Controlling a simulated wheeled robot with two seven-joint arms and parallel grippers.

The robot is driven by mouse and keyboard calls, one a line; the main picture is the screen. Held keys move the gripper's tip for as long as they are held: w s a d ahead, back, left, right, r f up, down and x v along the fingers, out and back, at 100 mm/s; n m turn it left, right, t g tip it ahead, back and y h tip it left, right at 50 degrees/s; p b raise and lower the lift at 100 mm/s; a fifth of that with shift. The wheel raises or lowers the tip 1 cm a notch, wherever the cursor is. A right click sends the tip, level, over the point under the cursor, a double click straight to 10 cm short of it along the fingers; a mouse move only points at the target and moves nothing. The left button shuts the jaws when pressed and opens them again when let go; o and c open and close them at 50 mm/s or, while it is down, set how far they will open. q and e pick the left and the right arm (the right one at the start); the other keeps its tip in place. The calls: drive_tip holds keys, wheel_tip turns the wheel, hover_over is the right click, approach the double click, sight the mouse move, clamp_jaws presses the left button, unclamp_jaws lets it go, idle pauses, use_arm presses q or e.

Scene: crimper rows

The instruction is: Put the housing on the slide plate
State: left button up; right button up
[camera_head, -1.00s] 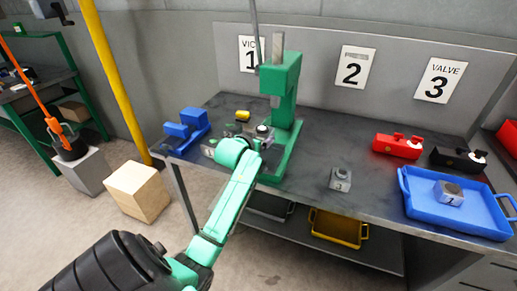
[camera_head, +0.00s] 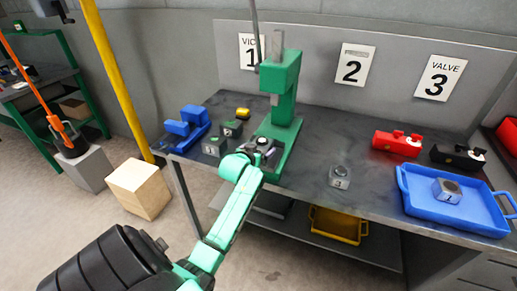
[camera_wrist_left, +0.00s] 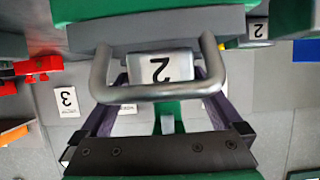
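In the left wrist view this housing (camera_wrist_left: 160,68) shows a face marked 2. A grey plate with a bent metal handle (camera_wrist_left: 155,32), apparently the slide plate, is close to the housing in that view, the handle bar crossing in front of the fingers. The contact under the housing is hidden. My right gripper is not in view.
Housing 3 (camera_head: 340,177) stands on the open bench (camera_head: 330,130). A blue tray (camera_head: 475,216) holds housing 1 (camera_head: 448,189). Red (camera_head: 397,144) and black (camera_head: 457,157) parts stand behind.

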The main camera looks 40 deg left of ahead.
use_arm(q)
drive_tip(key=shift+s+r, duration=0.1)
drive_tip(key=shift+s, duration=0.05)
drive_tip(key=b+v, duration=0.1)
drive_tip(key=v, duration=1)
drive_tip(key=shift+s+r+b, duration=0.15)
drive_tip(key=shift+s+b, duration=0.15)
drive_tip(key=shift+d, duration=0.1)
